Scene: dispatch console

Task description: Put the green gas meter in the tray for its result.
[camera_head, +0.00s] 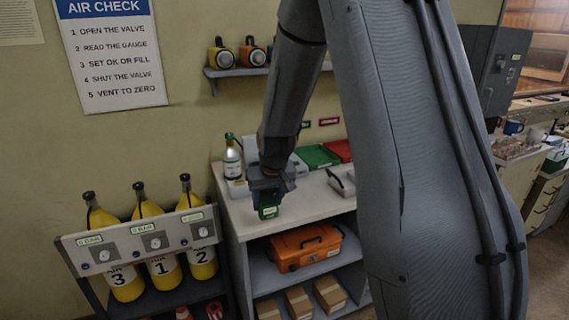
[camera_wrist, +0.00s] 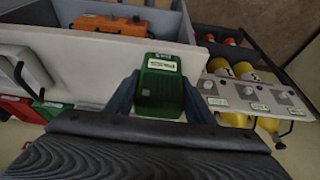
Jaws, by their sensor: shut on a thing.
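The green gas meter (camera_wrist: 160,88) is held between the two fingers of my gripper (camera_wrist: 158,100) in the wrist view. In the head view the meter (camera_head: 268,207) hangs under my gripper (camera_head: 268,190), over the front part of the white bench top. I cannot tell if it touches the bench. A green tray (camera_head: 318,156) and a red tray (camera_head: 338,149) lie at the back of the bench, right of my gripper. Small green and red labels are on the wall above them.
A gas bottle (camera_head: 232,158) stands at the bench's back left. An orange case (camera_head: 305,246) and cardboard boxes sit on shelves below. A panel with gauges (camera_head: 145,240) and yellow cylinders stands left of the bench.

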